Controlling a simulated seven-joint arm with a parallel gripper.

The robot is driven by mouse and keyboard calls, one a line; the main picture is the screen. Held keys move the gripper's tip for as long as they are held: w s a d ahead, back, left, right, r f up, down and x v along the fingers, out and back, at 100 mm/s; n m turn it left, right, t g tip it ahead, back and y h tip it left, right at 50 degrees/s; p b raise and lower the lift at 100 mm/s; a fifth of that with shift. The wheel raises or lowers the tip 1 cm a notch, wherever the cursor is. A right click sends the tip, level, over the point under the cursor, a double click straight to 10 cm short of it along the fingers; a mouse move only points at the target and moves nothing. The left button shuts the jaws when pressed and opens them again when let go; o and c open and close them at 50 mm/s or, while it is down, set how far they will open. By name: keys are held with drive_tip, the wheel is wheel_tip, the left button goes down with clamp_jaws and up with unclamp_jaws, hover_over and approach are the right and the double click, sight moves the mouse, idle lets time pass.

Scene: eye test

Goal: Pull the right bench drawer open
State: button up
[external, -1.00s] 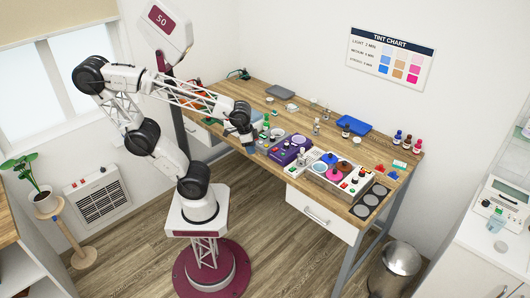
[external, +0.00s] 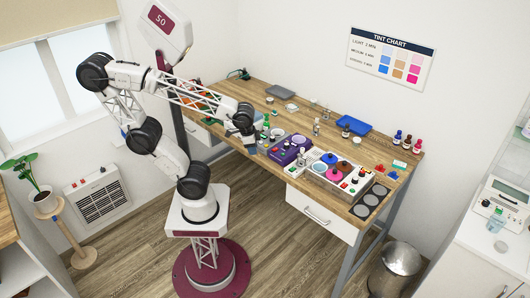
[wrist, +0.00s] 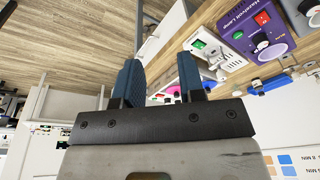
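The right bench drawer (external: 336,225) has a white front with a bar handle (external: 316,216); it hangs under the front right part of the bench and looks shut. My gripper (external: 251,148) is at the bench's front edge, left of this drawer and above its level, well apart from the handle. In the wrist view, my gripper (wrist: 160,82) has its two blue-grey fingers apart, with nothing between them. A white panel with a bar, which looks like the right drawer, shows beyond the fingers in the wrist view (wrist: 166,32).
The bench (external: 270,98) carries a purple device (external: 287,152), a white-and-red device with coloured lids (external: 352,186), bottles and a blue tray (external: 354,125). A left drawer (external: 199,131) sits behind my arm. A metal bin (external: 398,262) stands right of the bench. Floor before the right drawer is clear.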

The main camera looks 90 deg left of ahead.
drive_tip(key=w+f+g+y, duration=0.3)
drive_tip(key=w+f+y, duration=0.2)
drive_tip(key=w+f, duration=0.2)
drive_tip(key=m+t+y, duration=0.6)
drive_tip(key=m+t, duration=0.3)
drive_tip(key=t, duration=0.3)
approach(317, 219)
drive_tip(key=x, duration=0.2)
drive_tip(key=shift+w+a+f, duration=0.15)
drive_tip(key=shift+a, duration=0.1)
drive_tip(key=shift+a, duration=0.1)
drive_tip(key=shift+x, duration=3.9)
drive_tip(key=shift+f, duration=0.1)
